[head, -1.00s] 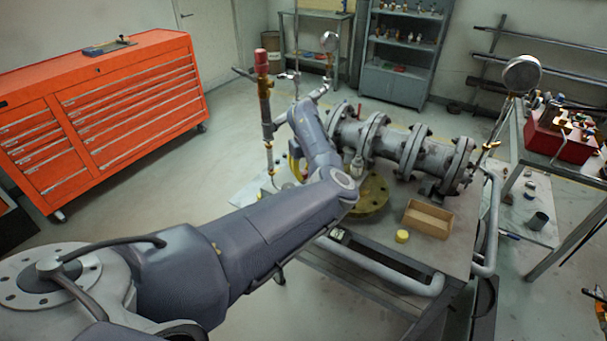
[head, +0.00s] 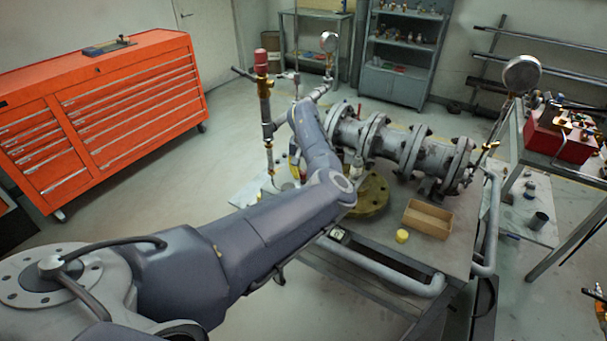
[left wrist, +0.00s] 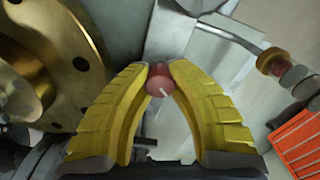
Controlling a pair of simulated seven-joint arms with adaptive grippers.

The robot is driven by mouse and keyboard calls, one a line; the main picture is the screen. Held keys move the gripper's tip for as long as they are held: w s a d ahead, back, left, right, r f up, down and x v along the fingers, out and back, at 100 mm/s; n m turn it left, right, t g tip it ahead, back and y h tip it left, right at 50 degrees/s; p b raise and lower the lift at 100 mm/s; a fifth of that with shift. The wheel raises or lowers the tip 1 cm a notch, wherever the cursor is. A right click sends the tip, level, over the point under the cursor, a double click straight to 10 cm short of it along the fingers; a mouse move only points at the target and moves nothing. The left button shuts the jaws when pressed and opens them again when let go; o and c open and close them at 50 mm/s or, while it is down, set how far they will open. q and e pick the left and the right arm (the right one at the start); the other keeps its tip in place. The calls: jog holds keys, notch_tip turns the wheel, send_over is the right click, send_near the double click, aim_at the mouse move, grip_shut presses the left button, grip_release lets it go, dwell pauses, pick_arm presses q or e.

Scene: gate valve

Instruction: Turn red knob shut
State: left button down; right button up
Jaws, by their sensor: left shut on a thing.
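A round red knob (left wrist: 160,88) with a pale pointer line shows in the left wrist view. It sits between the tips of my left gripper's yellow fingers (left wrist: 160,72), which are shut on it from both sides. My right gripper is in neither view.
A vertical pipe with a red top (head: 261,62) stands just left of my wrist. A brass flange (left wrist: 50,60) lies close to the fingers. A wooden box (head: 427,218) and yellow cap (head: 402,236) sit at the bench's front. Open floor separates the red cabinet (head: 110,100).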

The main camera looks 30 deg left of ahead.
aim_at(304, 172)
pick_arm(q)
jog(key=m, duration=0.5)
jog(key=shift+m, duration=0.3)
jog(key=shift+r+m, duration=0.1)
jog(key=shift+m, duration=2)
jog(key=c, duration=1.1)
grip_release()
jog(key=shift+o, duration=0.2)
notch_tip(304, 172, up, 12)
